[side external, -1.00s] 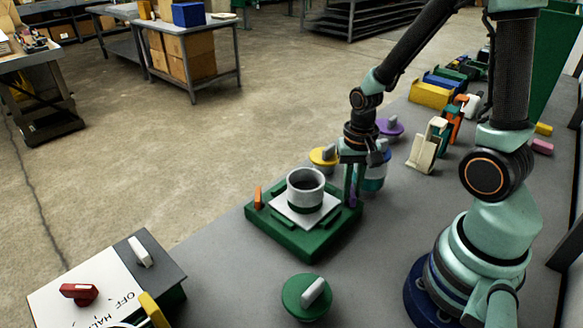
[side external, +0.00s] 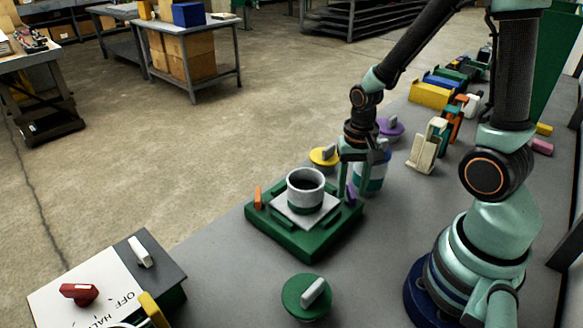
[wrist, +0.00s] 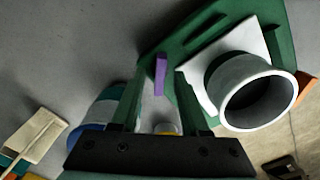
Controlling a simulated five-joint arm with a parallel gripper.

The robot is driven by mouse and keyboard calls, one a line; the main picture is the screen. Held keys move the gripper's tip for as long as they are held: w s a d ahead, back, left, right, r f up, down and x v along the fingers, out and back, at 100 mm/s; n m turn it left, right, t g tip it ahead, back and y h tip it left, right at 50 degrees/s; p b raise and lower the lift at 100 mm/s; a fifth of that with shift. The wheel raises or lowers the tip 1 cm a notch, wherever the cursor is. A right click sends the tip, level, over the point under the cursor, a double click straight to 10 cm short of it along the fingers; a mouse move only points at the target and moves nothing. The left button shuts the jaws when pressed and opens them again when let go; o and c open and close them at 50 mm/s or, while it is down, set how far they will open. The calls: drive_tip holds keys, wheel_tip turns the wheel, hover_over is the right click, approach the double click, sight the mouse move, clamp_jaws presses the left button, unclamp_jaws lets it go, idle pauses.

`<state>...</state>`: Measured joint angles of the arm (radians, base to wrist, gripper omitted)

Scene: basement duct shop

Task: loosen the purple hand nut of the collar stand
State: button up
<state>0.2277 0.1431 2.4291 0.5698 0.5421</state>
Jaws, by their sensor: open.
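The collar stand (side external: 290,237) is a green base on the bench with a pale plate and a grey-white collar (side external: 306,188) on top. Its purple hand nut (side external: 350,191) is at the stand's right corner, partly hidden by my gripper. In the wrist view the purple hand nut (wrist: 160,75) shows as a narrow upright bar between and beyond my finger tips. My gripper (wrist: 160,93) is open, with its fingers on either side of the bar's line. In the side view my gripper (side external: 350,180) points down at that corner. I cannot tell whether a finger touches the nut.
An orange handle (side external: 258,197) is on the stand's left corner. Yellow (side external: 322,158) and purple (side external: 390,128) round knobs and a white-and-teal container (side external: 371,172) are close behind my gripper. A green knob (side external: 307,297) stands in front; bare bench lies around it.

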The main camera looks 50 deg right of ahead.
sight(352, 191)
wheel_tip(352, 191, up, 12)
drive_tip(key=shift+f, duration=0.15)
idle(0.3)
drive_tip(key=a+r+n+t, duration=0.5)
drive_tip(key=a+r+n, duration=0.1)
drive_tip(key=r+n, duration=0.1)
drive_tip(key=shift+w+a+r+n+t, duration=0.25)
drive_tip(key=shift+w+n, duration=0.2)
drive_tip(key=shift+n, duration=0.45)
